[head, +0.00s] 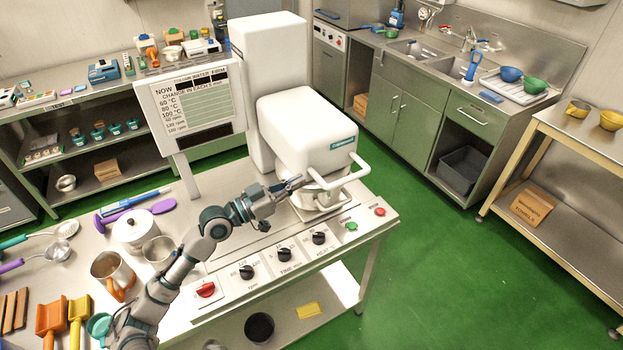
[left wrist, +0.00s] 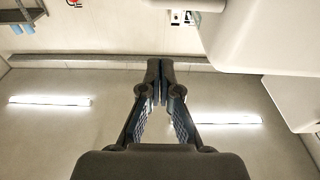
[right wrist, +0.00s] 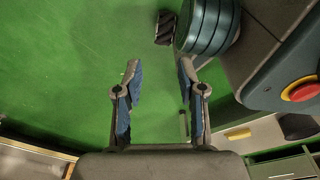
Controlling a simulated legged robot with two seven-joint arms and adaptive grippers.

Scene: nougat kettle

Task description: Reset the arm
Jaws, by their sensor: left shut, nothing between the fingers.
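My left arm reaches in from the lower left in the head view, over the front of the white machine's control panel. My left gripper (head: 290,184) is beside the white mixer (head: 305,130), near its handle bars (head: 345,178). I cannot tell from the head view whether it touches them. In the left wrist view its fingertips (left wrist: 161,72) meet, with nothing between them. My right gripper (right wrist: 158,75) shows only in the right wrist view. It is open and empty above the green floor.
The control panel has black knobs (head: 284,255), a red switch (head: 206,290) and a green button (head: 351,226). A white pot (head: 134,232), a metal mug (head: 112,270) and scoops (head: 52,318) crowd the left. A sign panel (head: 194,103) stands behind. Green floor (head: 450,270) is free at right.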

